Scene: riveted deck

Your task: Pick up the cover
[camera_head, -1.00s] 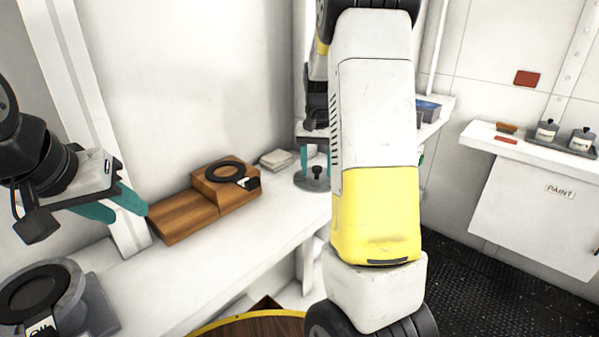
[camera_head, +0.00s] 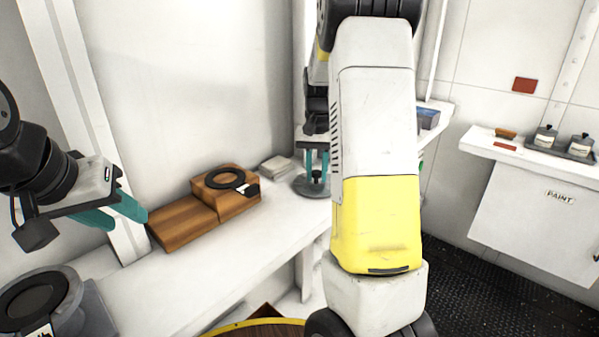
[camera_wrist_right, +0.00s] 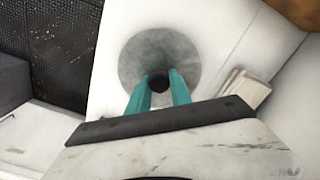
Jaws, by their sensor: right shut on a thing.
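The cover (camera_head: 311,188) is a grey round disc with a dark knob, lying flat on the white counter. It also shows in the right wrist view (camera_wrist_right: 150,45), with the knob between the teal fingers. My right gripper (camera_head: 316,180) points down over the cover and is shut on its knob (camera_wrist_right: 160,83). The fingers partly hide the knob in the head view. My left gripper (camera_head: 127,221) is open and empty, held over the counter at the left.
Wooden blocks (camera_head: 183,222) with a black ring (camera_head: 225,178) stand left of the cover. A light stack (camera_head: 276,164) lies close behind it. A grey round vessel (camera_head: 65,310) is at lower left. My right arm blocks the middle of the head view.

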